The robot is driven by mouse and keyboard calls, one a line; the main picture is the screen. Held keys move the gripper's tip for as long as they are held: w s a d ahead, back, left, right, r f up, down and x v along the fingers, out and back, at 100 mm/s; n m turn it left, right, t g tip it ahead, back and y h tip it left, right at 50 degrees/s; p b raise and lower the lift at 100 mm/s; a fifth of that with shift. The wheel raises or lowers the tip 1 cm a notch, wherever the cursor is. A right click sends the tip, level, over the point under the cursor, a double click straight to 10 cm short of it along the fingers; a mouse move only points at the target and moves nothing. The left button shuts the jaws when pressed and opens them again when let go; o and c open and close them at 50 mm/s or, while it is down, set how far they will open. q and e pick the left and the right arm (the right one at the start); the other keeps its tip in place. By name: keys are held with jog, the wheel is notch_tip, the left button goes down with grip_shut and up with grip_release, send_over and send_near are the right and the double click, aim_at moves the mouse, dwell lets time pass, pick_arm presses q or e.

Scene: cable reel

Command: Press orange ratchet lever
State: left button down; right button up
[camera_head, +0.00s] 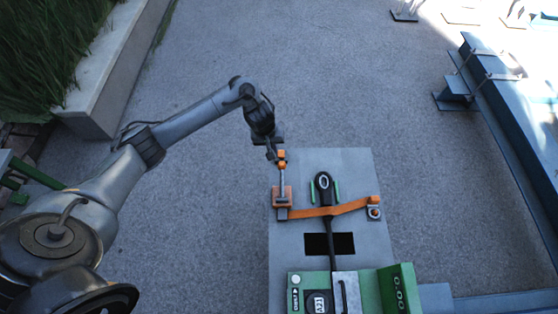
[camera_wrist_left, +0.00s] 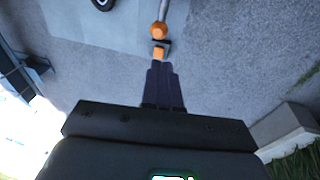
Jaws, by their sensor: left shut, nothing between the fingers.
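The orange ratchet lever (camera_head: 282,178) stands at the left side of the grey panel. It has an orange knob at its far end and an orange base block (camera_head: 282,196). My left gripper (camera_head: 272,154) is shut and empty right at the knob end. In the left wrist view the shut fingers (camera_wrist_left: 160,66) point at the orange knob (camera_wrist_left: 158,30), with a small orange-and-dark piece just at the fingertips. I cannot tell whether the fingers touch the lever. My right gripper is not in view.
An orange strap (camera_head: 340,208) runs from the ratchet across the grey panel (camera_head: 350,162), over a black cable with a connector (camera_head: 323,184). A green unit (camera_head: 397,288) sits at the near end. A steel beam (camera_head: 510,120) lies at right and a planter (camera_head: 110,75) at left. Open pavement surrounds the panel.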

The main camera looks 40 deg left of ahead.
pick_arm(q)
jog(key=shift+f, duration=0.15)
jog(key=b, duration=0.4)
send_near(280, 164)
jog(key=f, duration=0.2)
jog(key=w+f, duration=0.1)
jog(key=f, duration=0.2)
jog(key=shift+d, duration=0.1)
jog(key=shift+w+f+b, duration=0.2)
jog(key=shift+f+b, duration=0.15)
jog(key=shift+f, duration=0.5)
